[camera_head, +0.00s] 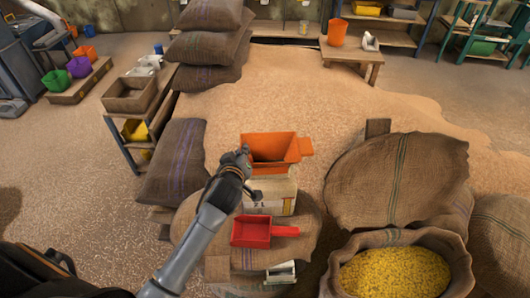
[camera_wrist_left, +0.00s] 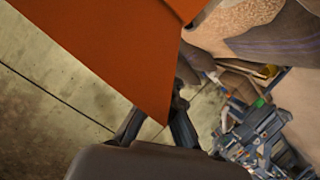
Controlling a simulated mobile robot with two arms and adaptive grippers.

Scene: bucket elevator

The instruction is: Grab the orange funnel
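The orange funnel (camera_head: 270,148) sits on a pale box-like block (camera_head: 272,193) in the middle of the head view, its spout pointing right. It fills the upper left of the left wrist view (camera_wrist_left: 110,50) as a large orange surface. My left gripper (camera_head: 245,160) is at the funnel's left side, close to its rim. In the wrist view a funnel corner comes down near the fingers (camera_wrist_left: 160,122) and hides part of one. Whether the fingers touch the funnel or grip it I cannot tell. My right gripper does not show.
A red scoop (camera_head: 251,232) lies in front of the block. An open sack of yellow grain (camera_head: 393,275) stands at the lower right. Stacked sacks (camera_head: 206,45) and a wooden shelf (camera_head: 137,108) are on the left. Spilled grain covers the floor behind.

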